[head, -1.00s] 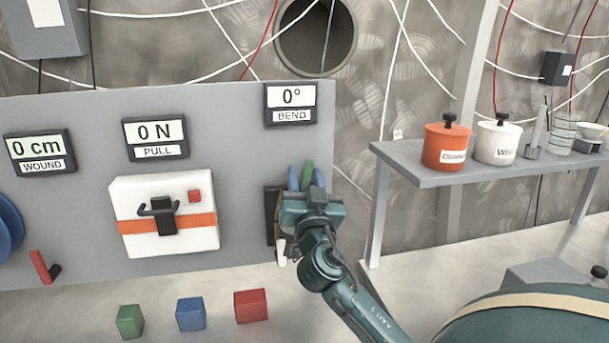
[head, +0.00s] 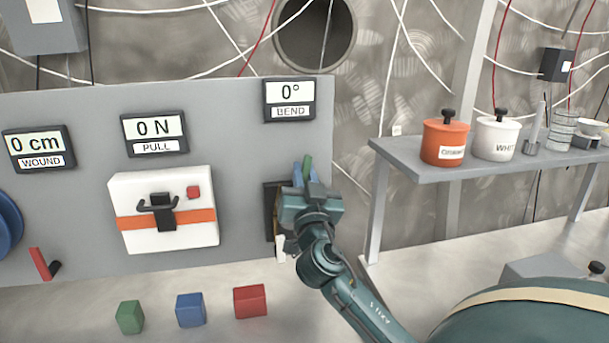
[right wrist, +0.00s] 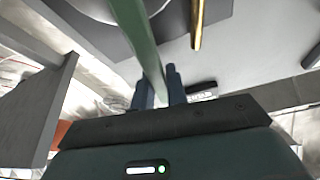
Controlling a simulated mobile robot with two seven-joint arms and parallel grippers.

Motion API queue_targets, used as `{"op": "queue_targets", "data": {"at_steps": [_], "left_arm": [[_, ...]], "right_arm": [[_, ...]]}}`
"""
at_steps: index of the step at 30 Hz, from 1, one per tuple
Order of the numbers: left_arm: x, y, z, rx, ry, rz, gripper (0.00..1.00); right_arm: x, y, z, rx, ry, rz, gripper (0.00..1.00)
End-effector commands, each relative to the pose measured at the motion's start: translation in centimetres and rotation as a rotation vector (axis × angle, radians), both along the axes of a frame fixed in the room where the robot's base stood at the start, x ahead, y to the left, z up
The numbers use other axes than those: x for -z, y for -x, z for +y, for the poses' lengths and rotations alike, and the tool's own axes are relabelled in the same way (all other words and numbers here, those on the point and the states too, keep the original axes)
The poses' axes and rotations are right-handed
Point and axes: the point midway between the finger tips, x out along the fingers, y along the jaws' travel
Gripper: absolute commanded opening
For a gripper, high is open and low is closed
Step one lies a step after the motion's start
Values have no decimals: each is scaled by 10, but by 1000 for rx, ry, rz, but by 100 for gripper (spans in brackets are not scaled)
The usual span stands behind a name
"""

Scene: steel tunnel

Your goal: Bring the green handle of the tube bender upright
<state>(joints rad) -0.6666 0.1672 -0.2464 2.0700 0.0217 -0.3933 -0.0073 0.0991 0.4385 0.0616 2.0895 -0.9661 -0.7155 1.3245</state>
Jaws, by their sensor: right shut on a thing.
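The green handle (head: 307,167) of the tube bender stands between the fingers of my right gripper (head: 306,175) in the head view. In the right wrist view the handle (right wrist: 138,38) runs down between the two dark fingers (right wrist: 158,88), which are shut on it. A brass-coloured tube (right wrist: 198,22) shows beside the handle there. The bender's body is mostly hidden behind my gripper in the head view. The bend display (head: 290,99) above it reads 0°. My left gripper is not in view.
The grey panel (head: 90,110) also carries a white box (head: 140,190) with a black grip and orange band. Green, blue and red blocks (head: 190,310) lie in front. A grey shelf (head: 420,174) with an orange pot (head: 444,142) and white pot stands at right.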

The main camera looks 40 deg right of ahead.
Motion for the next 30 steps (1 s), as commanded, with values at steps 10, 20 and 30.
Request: {"op": "queue_targets", "data": {"at_steps": [10, 20, 30], "left_arm": [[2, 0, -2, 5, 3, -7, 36], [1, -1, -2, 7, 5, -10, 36], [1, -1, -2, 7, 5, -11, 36]], "right_arm": [[-2, -9, 16, -1, 154, 85, 0], [-3, -11, 19, 0, 196, 105, 0], [-3, -10, 19, -1, 193, 104, 35]]}}
